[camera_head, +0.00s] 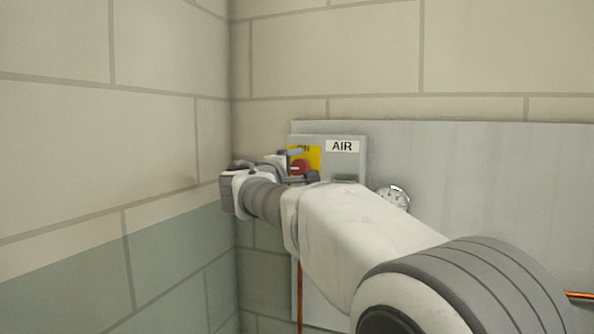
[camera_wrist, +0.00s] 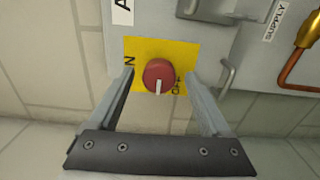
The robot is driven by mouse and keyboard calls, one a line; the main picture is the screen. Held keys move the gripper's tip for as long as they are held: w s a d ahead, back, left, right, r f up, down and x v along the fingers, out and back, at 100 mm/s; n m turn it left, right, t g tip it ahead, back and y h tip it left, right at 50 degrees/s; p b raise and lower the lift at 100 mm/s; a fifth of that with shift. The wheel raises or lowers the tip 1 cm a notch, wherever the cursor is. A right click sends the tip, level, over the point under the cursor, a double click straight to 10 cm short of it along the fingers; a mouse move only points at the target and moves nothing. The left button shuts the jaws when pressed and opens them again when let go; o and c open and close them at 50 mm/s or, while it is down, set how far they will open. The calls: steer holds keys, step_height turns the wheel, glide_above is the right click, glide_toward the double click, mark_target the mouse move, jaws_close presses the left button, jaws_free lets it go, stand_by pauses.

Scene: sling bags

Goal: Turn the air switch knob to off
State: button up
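The air switch has a red round knob (camera_wrist: 159,74) with a white mark, set on a yellow plate (camera_wrist: 146,48). In the wrist view ON stands at the plate's left and OFF at its lower right; the white mark points down, between the two words. My gripper (camera_wrist: 160,92) is open, one finger left and one right of the knob, with gaps visible on both sides. In the head view the knob (camera_head: 300,167) shows just past my gripper (camera_head: 287,168), which hides part of the yellow plate (camera_head: 315,156) and the switch box (camera_head: 350,161).
An AIR label (camera_head: 342,146) sits on the box. A round gauge (camera_head: 394,196) is to its right on the grey panel (camera_head: 480,170). The wrist view shows a metal handle (camera_wrist: 228,75), a SUPPLY label (camera_wrist: 274,20) and a copper pipe (camera_wrist: 295,65). A block wall (camera_head: 110,150) is close on the left.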

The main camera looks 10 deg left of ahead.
steer(key=s+a+b, duration=0.2)
steer(key=s, duration=1.5)
steer(key=shift+s+a+b, duration=0.15)
steer(key=shift+b, duration=0.2)
